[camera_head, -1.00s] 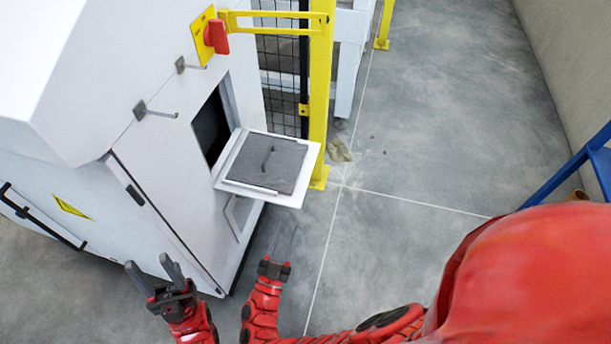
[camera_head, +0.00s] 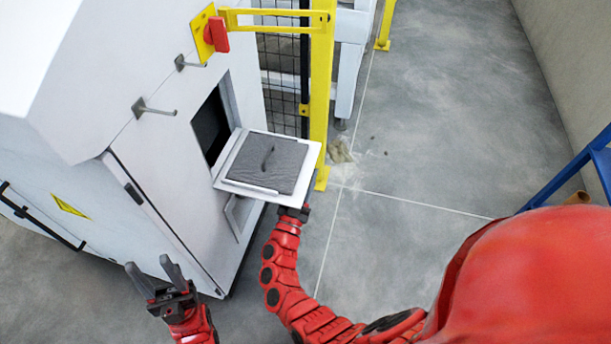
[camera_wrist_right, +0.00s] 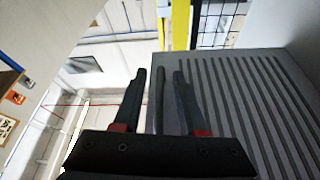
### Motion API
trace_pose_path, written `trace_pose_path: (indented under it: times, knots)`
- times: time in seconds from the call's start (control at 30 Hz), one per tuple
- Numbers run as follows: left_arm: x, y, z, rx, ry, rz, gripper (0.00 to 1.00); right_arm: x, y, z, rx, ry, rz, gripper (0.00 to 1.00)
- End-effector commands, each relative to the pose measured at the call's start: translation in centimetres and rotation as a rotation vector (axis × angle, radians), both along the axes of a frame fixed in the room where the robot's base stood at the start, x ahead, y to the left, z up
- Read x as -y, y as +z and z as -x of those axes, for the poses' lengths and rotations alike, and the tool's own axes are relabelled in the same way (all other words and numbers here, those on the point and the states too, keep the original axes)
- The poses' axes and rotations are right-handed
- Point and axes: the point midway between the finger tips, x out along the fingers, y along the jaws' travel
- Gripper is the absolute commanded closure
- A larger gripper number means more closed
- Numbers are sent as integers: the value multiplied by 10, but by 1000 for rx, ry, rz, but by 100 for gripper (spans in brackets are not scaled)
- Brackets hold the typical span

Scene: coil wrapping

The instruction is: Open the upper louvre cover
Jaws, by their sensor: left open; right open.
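The upper louvre cover (camera_head: 232,184) is a white-framed panel standing out nearly flat from the opening in the white cabinet (camera_head: 165,160). A dark grey pad with a small handle (camera_head: 267,160) lies in it. My right gripper (camera_head: 294,211) is at the cover's near right edge, its fingers hidden beneath it. In the right wrist view, the open right gripper (camera_wrist_right: 160,75) has a thin dark bar between its fingers, beside the grey slatted face (camera_wrist_right: 250,110). I cannot tell if they touch. My left gripper (camera_head: 151,265) is open and empty, low in front of the cabinet.
A yellow post (camera_head: 320,90) with mesh fencing stands just behind the cover. Two metal pegs (camera_head: 155,108) and a red switch (camera_head: 217,34) stick out of the cabinet. A lower framed panel (camera_head: 238,215) sits below the opening.

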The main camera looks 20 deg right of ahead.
Motion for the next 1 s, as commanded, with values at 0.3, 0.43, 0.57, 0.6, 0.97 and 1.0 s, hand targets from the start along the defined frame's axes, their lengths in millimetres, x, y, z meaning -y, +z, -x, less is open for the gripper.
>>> trace_pose_path:
  times: [0.3, 0.43, 0.57, 0.6, 0.97, 1.0]
  knots:
    - [0, 0, 0, 0, 0, 0, 50, 0, 0, 0, 0, 0, 0, 82]
    - [0, 0, 0, 0, 0, 0, 50, 0, 0, 0, 0, -1, 0, 100]
    - [0, 0, 0, 0, 0, 0, 50, 0, 0, 0, 0, -1, 0, 100]
    - [0, 0, 0, 0, 0, 0, 50, 0, 0, 0, 0, -1, 0, 100]
    - [0, 0, 0, 0, 0, 0, 50, 1, 0, 1, 1, -2, 0, 100]
    - [0, 0, 0, 0, 0, 0, 50, 1, 0, 1, 1, -3, -1, 100]
